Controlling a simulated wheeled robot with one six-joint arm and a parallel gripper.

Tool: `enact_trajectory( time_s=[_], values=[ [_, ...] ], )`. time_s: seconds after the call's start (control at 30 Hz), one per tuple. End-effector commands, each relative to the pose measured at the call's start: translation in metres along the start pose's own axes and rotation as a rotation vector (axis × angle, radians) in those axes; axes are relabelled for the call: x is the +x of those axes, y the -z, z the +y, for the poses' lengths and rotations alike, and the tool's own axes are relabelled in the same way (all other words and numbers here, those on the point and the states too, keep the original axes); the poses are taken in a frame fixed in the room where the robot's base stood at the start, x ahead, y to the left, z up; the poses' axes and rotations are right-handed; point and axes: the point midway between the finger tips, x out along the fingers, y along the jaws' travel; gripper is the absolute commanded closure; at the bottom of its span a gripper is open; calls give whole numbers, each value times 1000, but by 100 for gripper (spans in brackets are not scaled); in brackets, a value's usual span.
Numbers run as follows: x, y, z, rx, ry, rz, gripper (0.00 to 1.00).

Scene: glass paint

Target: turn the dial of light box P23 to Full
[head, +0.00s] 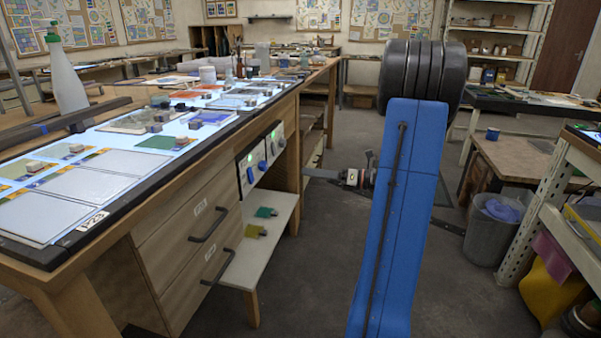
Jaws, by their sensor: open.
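A label reading P23 (92,222) sits on the near corner of the dark-edged light box (60,247) at the left.
Glass sheets (90,184) and small blocks lie on the lit top. Drawer handles (208,225) stick out from the bench side. A low shelf (262,232) sits below the panels. A grey bin (497,230) and shelving stand at right. The aisle floor is open.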

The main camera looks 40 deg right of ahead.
Motion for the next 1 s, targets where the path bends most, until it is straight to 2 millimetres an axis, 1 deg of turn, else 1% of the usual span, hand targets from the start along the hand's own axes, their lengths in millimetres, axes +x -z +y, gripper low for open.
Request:
enact_trajectory(
  time_s=[0.03,0.1,0.33,0.87,0.93,1.0],
  values=[
    [-6,0,0,0,2,-1,52],
    [-12,0,0,0,1,0,52],
    [-19,0,0,0,1,0,52],
    [-18,0,1,-2,-1,3,52],
    [-13,3,7,-17,-9,22,52],
    [-3,7,20,-53,-25,61,52]
  ],
)
